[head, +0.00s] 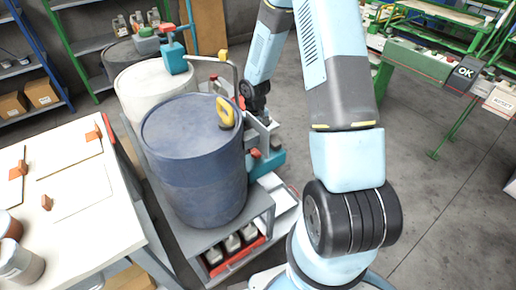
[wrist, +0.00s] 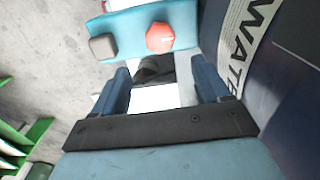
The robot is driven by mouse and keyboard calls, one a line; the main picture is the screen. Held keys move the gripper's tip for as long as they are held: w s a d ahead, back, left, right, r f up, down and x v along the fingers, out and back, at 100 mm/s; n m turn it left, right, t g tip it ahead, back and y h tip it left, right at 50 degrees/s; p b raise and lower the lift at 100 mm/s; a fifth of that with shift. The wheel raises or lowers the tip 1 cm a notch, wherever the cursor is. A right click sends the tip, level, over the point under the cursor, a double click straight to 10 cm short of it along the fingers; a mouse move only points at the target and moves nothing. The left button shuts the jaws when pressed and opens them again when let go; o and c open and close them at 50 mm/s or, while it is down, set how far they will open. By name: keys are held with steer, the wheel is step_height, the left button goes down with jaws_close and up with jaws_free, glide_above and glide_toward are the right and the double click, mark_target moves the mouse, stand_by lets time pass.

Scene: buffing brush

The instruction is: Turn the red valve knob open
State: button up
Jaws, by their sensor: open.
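In the wrist view the red valve knob (wrist: 160,38) is a faceted knob on a teal body (wrist: 125,28), with a grey knob (wrist: 103,46) to its left. My gripper (wrist: 161,72) is open, its two dark blue fingers spread apart. The red knob lies beyond the fingertips, within the gap's width, and I see no finger touching it. A dark fitting (wrist: 150,68) shows between the fingers. In the head view a small red part, likely the knob (head: 255,153), sits on a teal block (head: 268,165) beside the blue barrel; the fingers are hard to make out there.
The blue barrel (head: 190,160) stands on a grey cart with a white drum (head: 155,85) behind it. A yellow-handled item (head: 225,112) is on the barrel. In the wrist view a dark blue surface with a white label (wrist: 245,45) is close on the right. A white worktable (head: 70,215) stands left.

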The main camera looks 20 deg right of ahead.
mark_target(255, 150)
step_height(255, 150, down, 9)
stand_by(0.5)
steer(key=shift+c, duration=0.3)
